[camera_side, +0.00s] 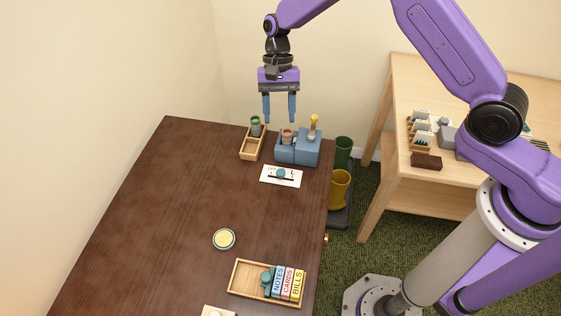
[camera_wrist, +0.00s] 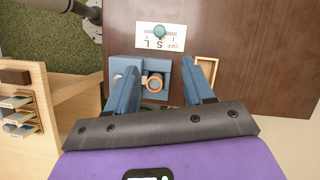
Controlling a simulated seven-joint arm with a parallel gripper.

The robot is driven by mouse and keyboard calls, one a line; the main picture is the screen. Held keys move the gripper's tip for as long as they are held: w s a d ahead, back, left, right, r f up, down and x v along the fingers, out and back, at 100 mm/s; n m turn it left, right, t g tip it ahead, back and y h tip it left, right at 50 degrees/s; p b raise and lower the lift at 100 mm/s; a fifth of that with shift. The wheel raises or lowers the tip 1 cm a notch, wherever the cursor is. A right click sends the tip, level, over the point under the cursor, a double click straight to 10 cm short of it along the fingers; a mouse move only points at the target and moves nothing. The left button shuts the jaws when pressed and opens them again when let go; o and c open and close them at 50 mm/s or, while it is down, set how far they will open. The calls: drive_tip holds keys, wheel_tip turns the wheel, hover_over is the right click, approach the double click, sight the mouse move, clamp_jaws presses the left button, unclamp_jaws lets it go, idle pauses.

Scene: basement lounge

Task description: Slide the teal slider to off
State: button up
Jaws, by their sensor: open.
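The teal slider (camera_side: 281,174) is a round knob on a white panel (camera_side: 294,181) that lies on the dark wooden table. In the wrist view the teal knob (camera_wrist: 160,32) sits near the middle of the panel (camera_wrist: 144,42), over a dark slot. Printed letters, seemingly including "OFF", show on the panel, but most are too small to read. My gripper (camera_side: 280,121) is open and empty. It points down above the table's far edge, over the blue block and wooden tray, farther back than the panel. Its two blue fingers (camera_wrist: 162,62) show apart in the wrist view.
A blue block (camera_side: 311,150) with upright items stands behind the panel, next to a small wooden tray (camera_side: 246,153). Nearer are a yellow round lid (camera_side: 224,239) and a wooden tray (camera_side: 240,277) of labelled boxes. The table (camera_side: 160,220) is clear at left.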

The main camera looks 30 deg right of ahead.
sight(281, 170)
drive_tip(key=x, duration=1.4)
drive_tip(key=shift+a+f, duration=0.1)
drive_tip(key=shift+f, duration=0.1)
